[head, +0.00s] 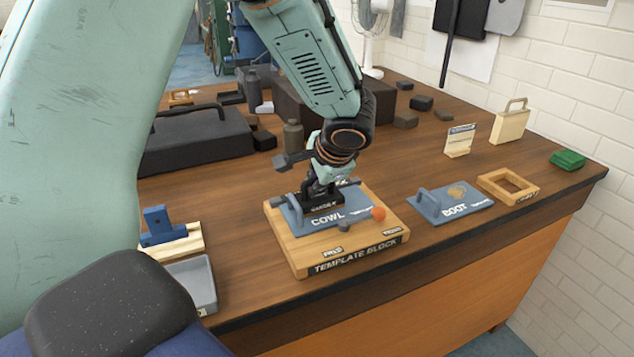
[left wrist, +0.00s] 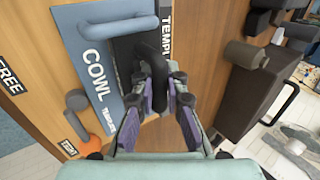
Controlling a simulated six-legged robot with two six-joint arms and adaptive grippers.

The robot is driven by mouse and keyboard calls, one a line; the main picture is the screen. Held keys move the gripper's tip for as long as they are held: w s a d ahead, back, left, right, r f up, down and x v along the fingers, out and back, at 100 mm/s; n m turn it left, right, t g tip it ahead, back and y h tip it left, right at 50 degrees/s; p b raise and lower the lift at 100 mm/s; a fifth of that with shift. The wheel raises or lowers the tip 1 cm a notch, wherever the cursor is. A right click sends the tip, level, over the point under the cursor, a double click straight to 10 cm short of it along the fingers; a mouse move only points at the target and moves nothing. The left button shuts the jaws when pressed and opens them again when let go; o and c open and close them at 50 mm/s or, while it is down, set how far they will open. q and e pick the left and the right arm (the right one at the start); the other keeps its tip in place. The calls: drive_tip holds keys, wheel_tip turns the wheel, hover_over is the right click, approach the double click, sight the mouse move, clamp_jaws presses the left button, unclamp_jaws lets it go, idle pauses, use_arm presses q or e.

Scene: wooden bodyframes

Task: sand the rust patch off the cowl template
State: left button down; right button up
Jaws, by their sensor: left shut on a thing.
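The blue-grey cowl template (head: 300,217), marked COWL, lies flat on the wooden template block (head: 300,258); it also shows in the left wrist view (left wrist: 90,45). My left gripper (head: 323,184) is over the template's far part, shut on the black looped handle (left wrist: 152,62) of a dark sanding block (head: 322,203). The sanding block appears to rest on the template; I cannot tell whether it presses on it. No rust patch shows on the visible part of the cowl template; the block and gripper hide part of it. My right gripper is not in view.
An orange knob (head: 378,213) and a grey knob (head: 344,225) stand on the block's near side. The boot template (head: 430,208), with a brown patch, and a wooden frame (head: 521,194) lie to the right. A blue piece on wood (head: 160,226) and a grey tray (head: 196,283) are left.

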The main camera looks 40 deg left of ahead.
use_arm(q)
drive_tip(key=shift+r+p, duration=0.45)
drive_tip(key=shift+r, duration=0.25)
drive_tip(key=shift+w+a+r+p, duration=0.1)
drive_tip(key=shift+w+r+p, duration=0.1)
drive_tip(key=shift+r+p, duration=0.75)
drive_tip(key=r, duration=0.1)
drive_tip(key=r+p, duration=0.1)
drive_tip(key=shift+s+r, duration=0.3)
drive_tip(key=shift+r, duration=0.05)
drive_tip(key=shift+r+p, duration=0.2)
drive_tip(key=shift+p, duration=0.15)
drive_tip(key=shift+w+f, duration=0.25)
drive_tip(key=shift+s+r+p, duration=0.2)
drive_tip(key=shift+r+p, duration=0.4)
drive_tip(key=shift+r, duration=0.5)
drive_tip(key=shift+r+p, duration=0.35)
drive_tip(key=shift+r, duration=0.2)
drive_tip(key=shift+w+f, duration=0.1)
drive_tip(key=shift+f, duration=0.1)
